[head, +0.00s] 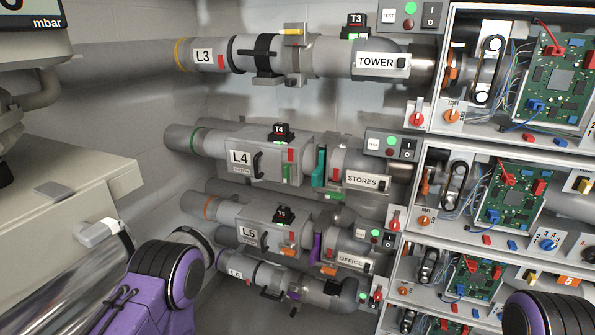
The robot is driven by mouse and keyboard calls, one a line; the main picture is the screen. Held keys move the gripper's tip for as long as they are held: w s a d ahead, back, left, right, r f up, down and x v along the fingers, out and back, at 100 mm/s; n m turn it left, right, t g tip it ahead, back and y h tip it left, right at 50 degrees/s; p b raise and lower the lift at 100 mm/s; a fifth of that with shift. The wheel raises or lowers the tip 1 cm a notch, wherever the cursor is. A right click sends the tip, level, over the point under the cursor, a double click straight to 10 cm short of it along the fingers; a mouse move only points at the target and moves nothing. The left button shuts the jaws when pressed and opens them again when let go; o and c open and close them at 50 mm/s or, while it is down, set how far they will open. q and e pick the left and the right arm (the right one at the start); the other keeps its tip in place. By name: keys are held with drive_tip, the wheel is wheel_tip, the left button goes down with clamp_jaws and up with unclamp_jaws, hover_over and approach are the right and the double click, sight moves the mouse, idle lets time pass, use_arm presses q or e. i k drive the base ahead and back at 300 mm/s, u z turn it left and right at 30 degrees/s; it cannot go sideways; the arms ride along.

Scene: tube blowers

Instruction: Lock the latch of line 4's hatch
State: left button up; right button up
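Line 4 is the grey pipe with a green ring, labelled L4 (240,157), at mid-picture. Its boxy housing carries the hatch (268,150) with a black handle (258,164). A red piece (291,155) and a green piece (286,172) sit at the hatch's right side; I cannot tell whether the latch is locked. A black T4 unit (281,132) stands on top. A teal lever-like part (320,166) is to the right, beside the STORES pipe section (362,180). Neither gripper shows; only purple arm parts appear at the bottom left and bottom right.
The L3 pipe (204,56) runs above, and the L5 (249,233) and L6 (236,274) pipes run closely below. Open control boxes with green circuit boards (515,192) fill the right. A beige cabinet (60,200) stands at the left.

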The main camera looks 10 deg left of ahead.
sight(288, 170)
drive_tip(key=u, duration=0.05)
drive_tip(key=k, duration=1.05)
drive_tip(key=z, duration=1)
drive_tip(key=i, duration=0.8)
drive_tip(key=u, duration=0.6)
drive_tip(key=i, duration=0.6)
drive_tip(key=u, duration=0.65)
